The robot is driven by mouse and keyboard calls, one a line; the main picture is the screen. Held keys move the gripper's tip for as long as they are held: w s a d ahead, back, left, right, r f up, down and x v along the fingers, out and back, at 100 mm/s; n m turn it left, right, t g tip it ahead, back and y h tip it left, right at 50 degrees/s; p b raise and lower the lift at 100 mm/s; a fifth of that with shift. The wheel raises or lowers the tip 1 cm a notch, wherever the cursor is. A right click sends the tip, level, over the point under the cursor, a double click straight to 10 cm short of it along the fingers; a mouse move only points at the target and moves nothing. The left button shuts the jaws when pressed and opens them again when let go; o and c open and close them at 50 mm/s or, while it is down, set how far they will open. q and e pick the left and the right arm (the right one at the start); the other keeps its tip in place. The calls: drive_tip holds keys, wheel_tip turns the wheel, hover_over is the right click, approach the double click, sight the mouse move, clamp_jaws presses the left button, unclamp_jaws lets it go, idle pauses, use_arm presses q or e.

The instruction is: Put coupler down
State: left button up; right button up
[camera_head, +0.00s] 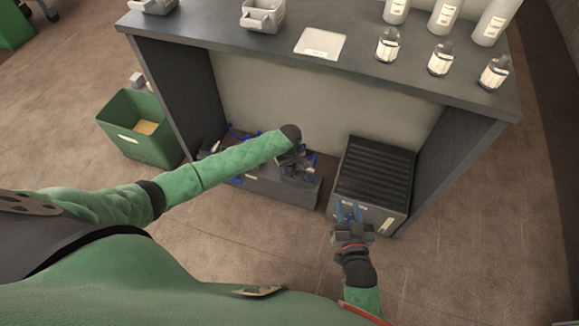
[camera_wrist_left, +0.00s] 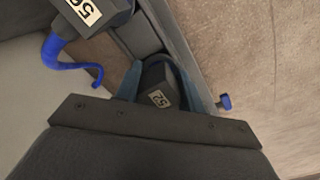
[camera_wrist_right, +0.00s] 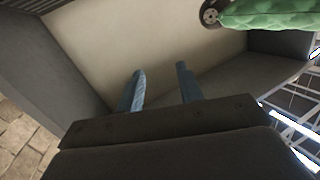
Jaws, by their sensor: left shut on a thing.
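My left gripper (camera_head: 290,163) is at the grey bin (camera_head: 262,187) on the floor under the bench. In the left wrist view the left gripper (camera_wrist_left: 160,78) is shut on a dark coupler (camera_wrist_left: 158,96) labelled 52, by the bin's edge. I cannot tell whether the coupler rests on the bin's floor. Another dark coupler (camera_wrist_left: 92,12), labelled 56, with a blue cable, lies nearby. My right gripper (camera_head: 349,212) is open and empty in front of the ribbed dark case; its parted fingers also show in the right wrist view (camera_wrist_right: 160,82).
The ribbed dark case (camera_head: 374,170) stands right of the bin, inside the bench legs. A green bin (camera_head: 137,148) stands left. The bench top (camera_head: 200,28) above holds trays, a white card and several bottles and jars. The floor in front is clear.

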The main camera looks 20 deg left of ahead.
use_arm(q)
drive_tip(key=shift+f, duration=0.1)
use_arm(e)
drive_tip(key=shift+s+f, duration=0.15)
drive_tip(key=shift+f, duration=0.3)
use_arm(q)
drive_tip(key=o, duration=1.1)
drive_tip(key=shift+c, duration=0.2)
use_arm(e)
drive_tip(key=shift+s+d+f, duration=0.1)
drive_tip(key=shift+s+f, duration=0.05)
drive_tip(key=shift+f, duration=0.15)
drive_tip(key=shift+r, duration=0.1)
